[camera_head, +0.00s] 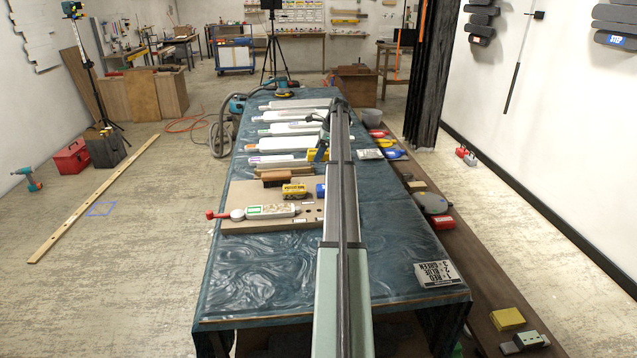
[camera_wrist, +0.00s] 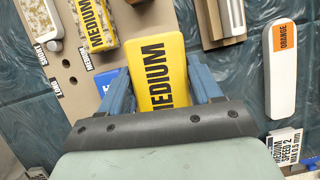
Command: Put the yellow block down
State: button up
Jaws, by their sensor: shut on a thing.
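A yellow block (camera_wrist: 158,72) marked MEDIUM is held between the blue fingers of my gripper (camera_wrist: 160,88), which fill the middle of the wrist view. In the head view the same yellow block (camera_head: 316,156) shows beside my gripper (camera_head: 322,150), partly hidden by my arm, above the far side of the board. I cannot tell its exact height. A second yellow block (camera_head: 293,190), also marked MEDIUM, lies on the beige board (camera_head: 240,196); it also shows in the wrist view (camera_wrist: 95,22). The board's labels SHORT, LONG and MEDIUM show at left there.
A blue block (camera_head: 321,190) on the board is partly hidden. A brown brush (camera_head: 276,176) lies at the board's far edge. Several long white pieces (camera_head: 280,145) lie beyond it. A printed card (camera_head: 436,274) lies near right. The blue table's near left (camera_head: 260,270) is clear.

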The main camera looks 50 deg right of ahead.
aim_at(316, 181)
jog(key=shift+f, duration=4.8)
jog(key=shift+f, duration=0.65)
